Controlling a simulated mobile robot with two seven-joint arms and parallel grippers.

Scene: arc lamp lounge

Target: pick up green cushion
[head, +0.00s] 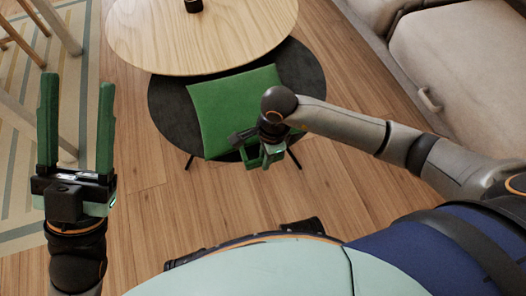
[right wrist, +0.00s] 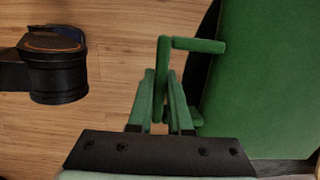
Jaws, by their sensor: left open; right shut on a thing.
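The green cushion (head: 225,105) lies on a dark round low table (head: 169,112), partly beneath the wooden round tabletop. It also shows at the right of the right wrist view (right wrist: 265,80). A green C-shaped handle (right wrist: 164,75) stands out from the cushion's near edge. My right gripper (head: 265,157) is at that edge, its fingers (right wrist: 166,105) shut around the handle's bar. Its wrist hides part of the cushion in the head view. The cushion appears to rest on the table. My left gripper (head: 77,125) is open and empty, with its fingers pointing up, well left of the cushion.
The wooden round tabletop (head: 205,45) overlaps the dark table at the back and carries a small dark cup (head: 193,5). A beige sofa (head: 460,60) stands at the right. Wooden chair legs (head: 35,118) and a striped rug (head: 25,215) are at the left. Wooden floor in front is clear.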

